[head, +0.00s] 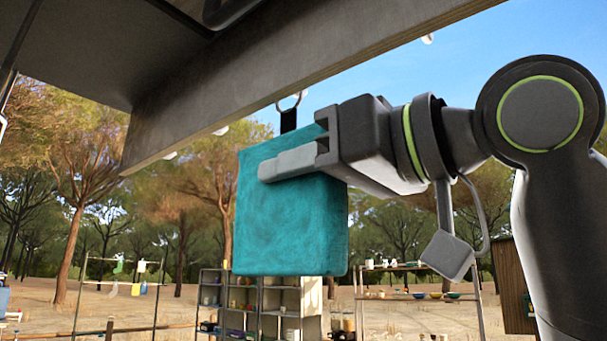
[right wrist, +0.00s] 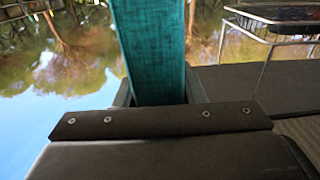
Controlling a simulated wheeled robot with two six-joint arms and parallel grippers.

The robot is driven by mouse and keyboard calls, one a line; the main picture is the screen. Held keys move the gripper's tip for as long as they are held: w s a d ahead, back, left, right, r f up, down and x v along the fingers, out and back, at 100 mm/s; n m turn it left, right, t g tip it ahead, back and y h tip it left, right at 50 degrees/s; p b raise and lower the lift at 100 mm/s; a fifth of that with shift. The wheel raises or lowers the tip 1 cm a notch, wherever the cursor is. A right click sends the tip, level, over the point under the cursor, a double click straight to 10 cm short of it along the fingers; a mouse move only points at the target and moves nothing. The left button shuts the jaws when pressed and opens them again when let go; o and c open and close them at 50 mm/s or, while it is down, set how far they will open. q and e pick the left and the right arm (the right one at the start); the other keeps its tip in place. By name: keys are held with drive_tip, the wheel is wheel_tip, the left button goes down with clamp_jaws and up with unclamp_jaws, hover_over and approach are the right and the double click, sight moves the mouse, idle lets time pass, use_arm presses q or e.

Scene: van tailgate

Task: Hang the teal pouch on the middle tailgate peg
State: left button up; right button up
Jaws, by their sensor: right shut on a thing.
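The teal pouch (head: 290,235) hangs upright in the head view, below the lower edge of the tailgate (head: 270,85). A black strap (head: 288,120) and a metal ring (head: 291,101) stand above its top. My right gripper (head: 292,163) comes from the right and is shut on the pouch near its top. The pouch also shows edge-on between the jaws in the right wrist view (right wrist: 152,45). Pale peg tips show under the tailgate edge (head: 428,38), (head: 221,131). The ring is close to the tailgate edge; I cannot tell whether it touches a peg. My left gripper is out of view.
The tailgate panel slopes across the top of the head view. Grey shelves (head: 300,283), a rack with bowls (head: 400,296) and a line with small cloths (head: 119,258) stand far behind. Open air surrounds the pouch's left side and bottom.

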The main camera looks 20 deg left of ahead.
idle(0.4)
drive_tip(key=o, duration=1.2)
